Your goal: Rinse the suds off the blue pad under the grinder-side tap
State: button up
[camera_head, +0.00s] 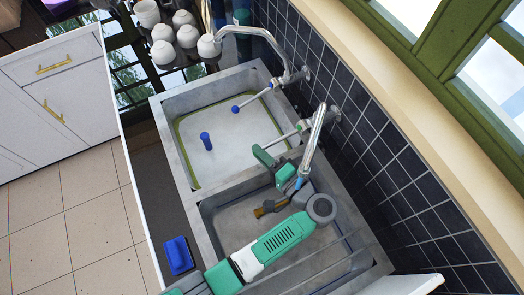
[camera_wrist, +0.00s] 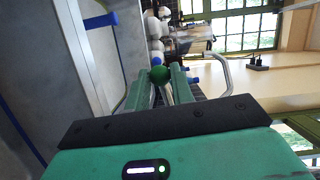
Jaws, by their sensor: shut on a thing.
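A blue pad (camera_head: 178,256), block-shaped with a raised top, lies on the dark counter left of the near basin. I cannot make out suds on it. The near tap (camera_head: 312,148) rises from the tiled wall, its spout over the near basin. My gripper (camera_head: 271,160) is beside this tap, far from the pad. No water stream can be made out. No grinder is recognisable, so I cannot tell which tap is on its side.
The far basin (camera_head: 172,104) holds whitish liquid and an upright blue cylinder (camera_head: 206,142). The far tap (camera_head: 288,62) has a blue-knobbed lever (camera_head: 236,108). A brown brush-like object (camera_head: 268,207) lies in the near basin (camera_head: 208,222). White cups (camera_head: 187,37) stand beyond.

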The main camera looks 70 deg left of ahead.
jog(key=shift+d+r+m+p, duration=0.1)
jog(key=shift+r+m+p, duration=0.3)
jog(key=shift+r+p, duration=0.25)
jog(key=shift+f, duration=0.1)
jog(key=o, duration=0.8)
jog(key=shift+o, duration=0.2)
jog(key=shift+d, duration=0.1)
jog(key=v, duration=0.7)
jog(key=shift+w+d, duration=0.15)
jog(key=shift+d, duration=0.2)
